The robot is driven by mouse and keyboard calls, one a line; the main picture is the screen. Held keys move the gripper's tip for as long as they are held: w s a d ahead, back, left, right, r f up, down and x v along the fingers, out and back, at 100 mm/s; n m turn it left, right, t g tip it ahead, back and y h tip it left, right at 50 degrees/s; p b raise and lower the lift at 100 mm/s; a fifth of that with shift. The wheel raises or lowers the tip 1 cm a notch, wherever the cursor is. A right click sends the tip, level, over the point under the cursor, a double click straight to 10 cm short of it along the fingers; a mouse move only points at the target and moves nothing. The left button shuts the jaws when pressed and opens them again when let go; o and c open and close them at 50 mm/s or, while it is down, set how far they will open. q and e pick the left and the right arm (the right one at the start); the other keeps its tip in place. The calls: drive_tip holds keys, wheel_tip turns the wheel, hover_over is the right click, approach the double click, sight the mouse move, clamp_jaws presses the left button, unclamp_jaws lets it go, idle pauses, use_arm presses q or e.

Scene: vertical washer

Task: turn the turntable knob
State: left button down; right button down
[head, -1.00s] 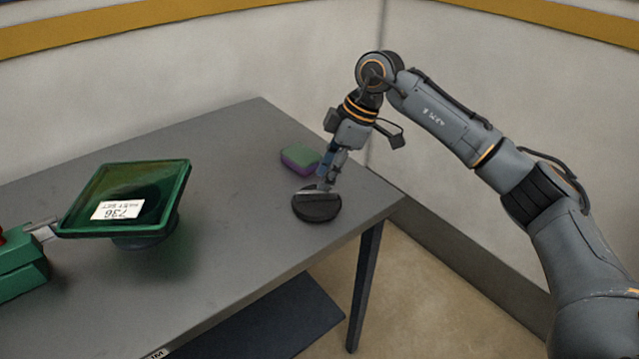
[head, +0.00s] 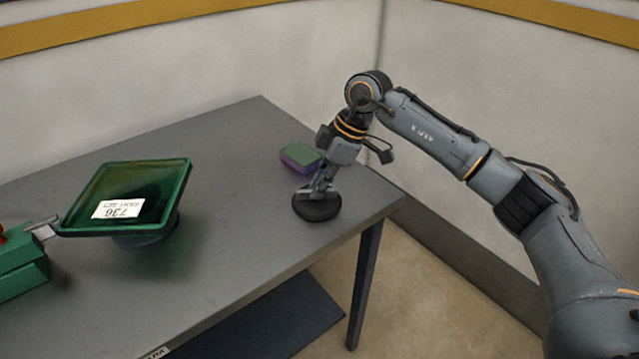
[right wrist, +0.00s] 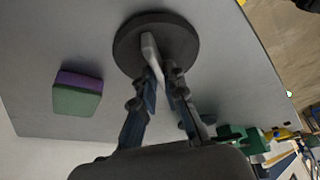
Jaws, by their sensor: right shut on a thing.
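The turntable knob is a black round disc (head: 318,210) with a light grey raised bar across it. It sits on the grey table near its right corner. In the right wrist view the disc (right wrist: 184,38) is at the top, with the grey bar (right wrist: 149,47) pointing down from its middle. My right gripper (head: 321,187) is above the disc, shut on the bar. In the right wrist view my right gripper's fingers (right wrist: 161,74) lie on either side of the bar's lower end. The fingers hide part of the bar in the head view. My left gripper is out of view.
A green and purple sponge (head: 301,156) lies just behind the knob on the table (head: 235,145). A green square tray (head: 165,185) with a white label stands on the left, beside a green box (head: 18,268). The table's right edge is close to the knob.

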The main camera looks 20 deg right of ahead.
drive_tip(key=n+p, duration=0.1)
drive_tip(key=n+g+p, duration=0.1)
drive_tip(key=n, duration=0.1)
drive_tip(key=shift+w+r, duration=0.15)
drive_tip(key=shift+r, duration=0.05)
drive_tip(key=n+g+p, duration=0.1)
drive_tip(key=n, duration=0.1)
drive_tip(key=shift+n+p, duration=0.4)
drive_tip(key=shift+w+n+g, duration=0.1)
drive_tip(key=shift+n+g, duration=0.3)
drive_tip(key=shift+n, duration=0.5)
drive_tip(key=shift+a+f+n+g+h+p, duration=0.1)
drive_tip(key=shift+n+g+h+p, duration=0.25)
drive_tip(key=shift+n, duration=0.55)
drive_tip(key=n, duration=0.2)
drive_tip(key=shift+w+n+g+h, duration=0.1)
drive_tip(key=shift+n+g+h, duration=0.15)
drive_tip(key=shift+n+g, duration=0.15)
drive_tip(key=n+h, duration=0.1)
drive_tip(key=n, duration=0.1)
drive_tip(key=n+g+b, duration=0.1)
drive_tip(key=n, duration=0.2)
drive_tip(key=shift+a+h, duration=0.1)
drive_tip(key=shift+h, duration=0.3)
drive_tip(key=shift+n, duration=0.3)
